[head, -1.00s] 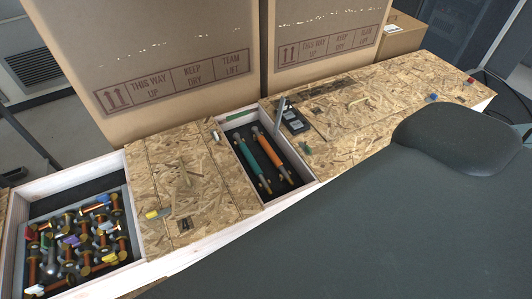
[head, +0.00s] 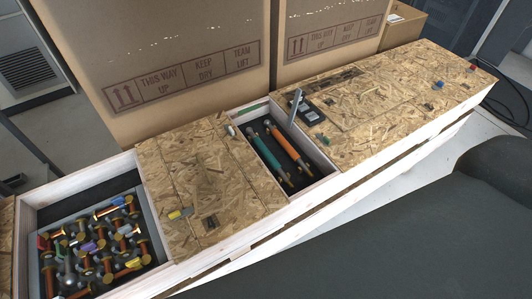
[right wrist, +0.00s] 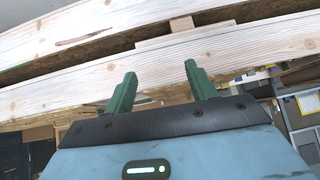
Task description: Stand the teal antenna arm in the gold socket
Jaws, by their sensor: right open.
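The teal antenna arm (head: 265,157) lies in an open compartment of the wooden crate in the head view. It lies beside a similar orange arm (head: 286,147); both have metal ends and lie on a dark lining. I cannot single out the gold socket; several small gold-ended parts (head: 110,213) lie in the left compartment. My right gripper (right wrist: 159,84) is open and empty in the right wrist view, its green fingers in front of the crate's pale wooden side boards (right wrist: 230,45). Neither gripper shows in the head view.
Two tall cardboard boxes (head: 180,85) stand behind the crate. Chipboard lids (head: 205,170) cover other parts of the crate. A dark handheld device (head: 310,112) and small coloured pieces lie on top. A large dark grey shape fills the lower right of the head view.

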